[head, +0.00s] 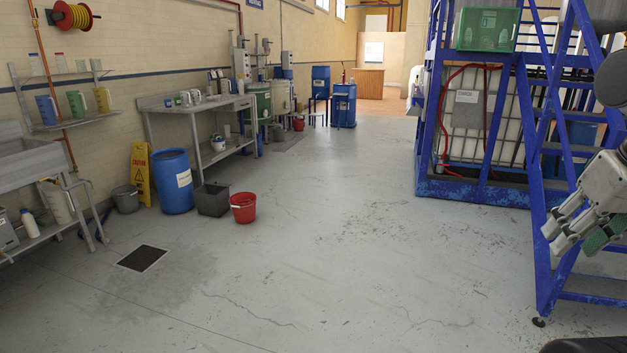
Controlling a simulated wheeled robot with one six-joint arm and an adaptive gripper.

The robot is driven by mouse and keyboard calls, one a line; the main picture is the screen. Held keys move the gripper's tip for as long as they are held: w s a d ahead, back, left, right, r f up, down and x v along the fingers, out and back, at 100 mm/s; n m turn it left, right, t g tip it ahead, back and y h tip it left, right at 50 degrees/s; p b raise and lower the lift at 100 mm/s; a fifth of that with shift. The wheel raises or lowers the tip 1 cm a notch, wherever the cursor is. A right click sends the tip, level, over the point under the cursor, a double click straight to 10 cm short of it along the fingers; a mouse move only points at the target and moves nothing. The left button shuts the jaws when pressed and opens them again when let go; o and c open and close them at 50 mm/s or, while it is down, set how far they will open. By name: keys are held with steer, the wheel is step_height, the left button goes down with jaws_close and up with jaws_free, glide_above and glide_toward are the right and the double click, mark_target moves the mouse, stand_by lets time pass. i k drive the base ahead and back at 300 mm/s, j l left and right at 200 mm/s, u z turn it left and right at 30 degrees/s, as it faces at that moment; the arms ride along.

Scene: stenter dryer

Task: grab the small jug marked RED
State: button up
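Several jugs stand far off at the left. On the wall shelf (85,121) are a blue jug (47,109), a green jug (77,104) and a cream-yellow jug (102,99). A larger cream jug (58,202) stands low by the sink. Small cups or jugs (185,98) stand on the steel bench. No RED marking is readable at this size. My gripper (577,235) is at the right edge, far from the jugs, in front of the blue steps. It is partly cut off, and its opening is unclear. I see nothing held in it.
A steel bench (180,112), blue drum (175,182), yellow caution sign (142,172), grey bin (213,200) and red bucket (243,207) line the left wall. A floor drain (142,258) lies in front. Blue steps (548,200) stand at right. The middle floor is clear.

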mark_target(194, 93)
steer(key=i+z, duration=0.45)
steer(key=i, duration=1.75)
steer(key=i+u, duration=0.15)
steer(key=i, duration=0.4)
steer(key=i+l+u, duration=0.15)
steer(key=i, duration=0.4)
steer(key=i+u, duration=0.15)
steer(key=i, duration=0.4)
steer(key=i+l+u, duration=0.15)
steer(key=i, duration=0.4)
steer(key=i+j+u, duration=0.25)
steer(key=i+u, duration=0.15)
steer(key=i, duration=1)
steer(key=i+l+u, duration=0.15)
steer(key=i+u, duration=0.3)
steer(key=i, duration=0.95)
steer(key=i+z, duration=0.2)
steer(key=i, duration=1.95)
steer(key=i+j+u, duration=0.3)
steer(key=i, duration=0.25)
steer(key=i+u, duration=0.3)
steer(key=i, duration=0.2)
steer(key=i+j+u, duration=0.15)
steer(key=i+j, duration=0.4)
steer(key=u, duration=1.45)
